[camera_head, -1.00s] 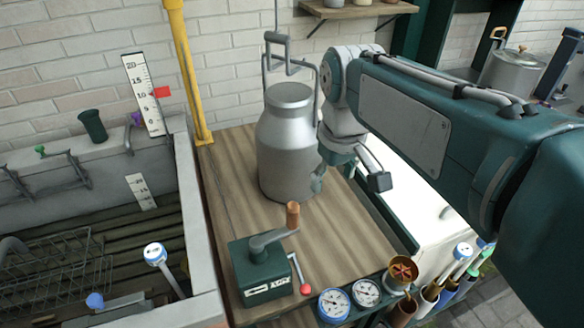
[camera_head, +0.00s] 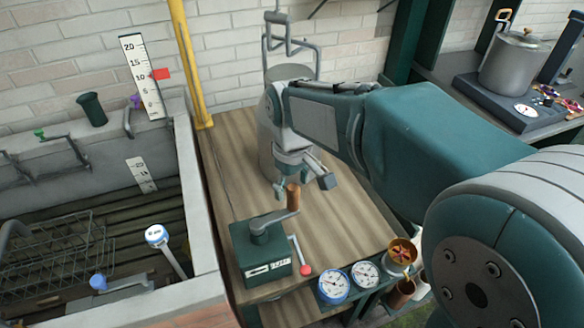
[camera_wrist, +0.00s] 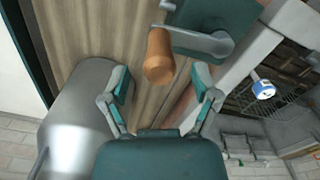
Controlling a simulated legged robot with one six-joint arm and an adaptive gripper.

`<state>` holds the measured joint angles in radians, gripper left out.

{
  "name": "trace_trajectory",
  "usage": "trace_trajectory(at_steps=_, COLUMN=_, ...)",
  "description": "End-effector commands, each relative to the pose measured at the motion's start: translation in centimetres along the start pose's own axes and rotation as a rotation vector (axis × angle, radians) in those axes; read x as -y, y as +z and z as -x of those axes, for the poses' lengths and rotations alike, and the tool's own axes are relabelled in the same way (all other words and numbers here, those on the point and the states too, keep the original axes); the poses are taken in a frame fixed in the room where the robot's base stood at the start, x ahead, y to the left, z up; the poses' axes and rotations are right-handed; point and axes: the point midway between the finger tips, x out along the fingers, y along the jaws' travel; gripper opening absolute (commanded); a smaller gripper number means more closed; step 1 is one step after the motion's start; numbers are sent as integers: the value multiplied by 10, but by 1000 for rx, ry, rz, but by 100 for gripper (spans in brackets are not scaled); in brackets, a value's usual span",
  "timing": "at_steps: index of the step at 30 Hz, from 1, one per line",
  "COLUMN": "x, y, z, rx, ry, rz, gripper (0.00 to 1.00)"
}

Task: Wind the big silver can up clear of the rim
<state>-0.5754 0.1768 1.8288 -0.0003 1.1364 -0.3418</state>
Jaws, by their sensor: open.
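The big silver can (camera_head: 268,140) stands upright on the wooden bench top, its lifting handle in the metal bail above it. My arm hides much of its right side and top. It also shows at the lower left of the wrist view (camera_wrist: 75,120). The green winch box (camera_head: 262,252) stands at the bench front with a crank arm (camera_head: 274,228) and an upright wooden knob (camera_head: 293,197). My gripper (camera_head: 303,190) is open just behind and above the knob. In the wrist view the knob (camera_wrist: 159,55) lies beyond and between the open fingertips (camera_wrist: 162,82), apart from them.
The stone tank (camera_head: 205,235) with its rim, wire basket (camera_head: 60,250) and measuring scale (camera_head: 141,75) is at left. A yellow post (camera_head: 189,65) stands behind. A red-knobbed lever (camera_head: 305,269) and two dials (camera_head: 334,285) sit near the winch.

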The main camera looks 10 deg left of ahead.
Motion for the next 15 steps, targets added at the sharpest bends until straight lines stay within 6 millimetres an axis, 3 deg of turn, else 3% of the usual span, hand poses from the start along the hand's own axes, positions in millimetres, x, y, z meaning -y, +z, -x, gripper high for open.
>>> trace_trajectory(at_steps=4, x=0, y=0, z=-14, rx=1, ry=-1, rz=0, gripper=79)
trace_trajectory(at_steps=14, x=-1, y=1, z=-17, rx=-1, ry=0, rz=0, gripper=79)
trace_trajectory(at_steps=15, x=-1, y=1, z=-17, rx=-1, ry=0, rz=0, gripper=61)
